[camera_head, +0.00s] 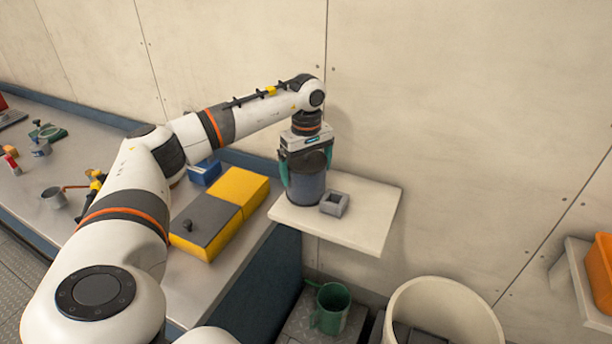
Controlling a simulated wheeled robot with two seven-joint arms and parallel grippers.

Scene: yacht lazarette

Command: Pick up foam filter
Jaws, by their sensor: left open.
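A dark blue-grey cylinder (306,188) stands upright on a pale shelf (372,222) against the wall. Beside it on the right lies a small grey square block with a hollow centre (334,204). I cannot tell for sure which of the two is the foam filter. My left gripper (305,175) points down over the cylinder, open, with a green finger on either side of its upper part. Whether the fingers touch it I cannot tell. The gripper body hides part of the cylinder's top. My right gripper is not in view.
Left of the shelf, a counter holds a yellow and grey box (220,208), a blue box (204,172) and small items. Below are a green mug (331,308) and a large cream bucket (445,300). An orange container (600,268) sits at far right.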

